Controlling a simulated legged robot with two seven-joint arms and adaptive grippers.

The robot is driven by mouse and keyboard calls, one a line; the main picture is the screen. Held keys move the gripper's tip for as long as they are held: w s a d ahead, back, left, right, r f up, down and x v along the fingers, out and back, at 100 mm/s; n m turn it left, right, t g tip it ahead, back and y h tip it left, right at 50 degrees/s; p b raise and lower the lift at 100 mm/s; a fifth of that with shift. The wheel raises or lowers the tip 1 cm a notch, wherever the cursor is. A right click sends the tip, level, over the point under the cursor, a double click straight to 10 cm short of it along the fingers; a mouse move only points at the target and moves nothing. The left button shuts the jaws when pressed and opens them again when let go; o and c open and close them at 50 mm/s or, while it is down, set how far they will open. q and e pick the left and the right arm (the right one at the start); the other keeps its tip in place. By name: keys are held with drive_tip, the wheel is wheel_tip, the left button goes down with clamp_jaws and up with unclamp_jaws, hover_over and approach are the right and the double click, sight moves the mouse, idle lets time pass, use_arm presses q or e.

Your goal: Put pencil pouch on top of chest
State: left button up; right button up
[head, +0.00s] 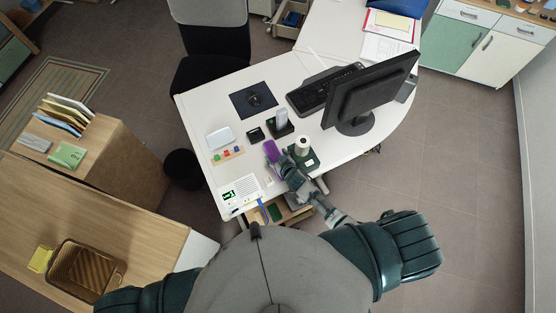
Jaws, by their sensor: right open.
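A small purple item (271,150), which looks like the pencil pouch, lies on the white desk (225,110) near its front edge. My right gripper (284,164) is open, right beside the purple item at its lower right. I cannot tell whether they touch. A low wooden chest-like cabinet (112,160) stands at the left with upright files, a green packet and a grey item on top. Which piece of furniture is the task's chest is not certain. My left gripper is not in view.
A monitor (372,88), a keyboard (325,88) and a mouse pad (253,100) are on the desk. A roll on a dark green base (302,147) stands close to my right gripper. A brown basket (85,272) sits on the wooden counter. A white-and-green cabinet (480,45) stands far right.

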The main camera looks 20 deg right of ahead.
drive_tip(key=shift+w+a+f, duration=0.15)
drive_tip(key=shift+w+f, duration=0.15)
drive_tip(key=shift+w, duration=0.05)
drive_tip(key=shift+a, duration=0.4)
drive_tip(key=shift+c, duration=0.2)
drive_tip(key=c, duration=0.8)
drive_tip(key=shift+d+r, duration=0.1)
drive_tip(key=shift+d, duration=0.2)
drive_tip(key=shift+c, duration=1.4)
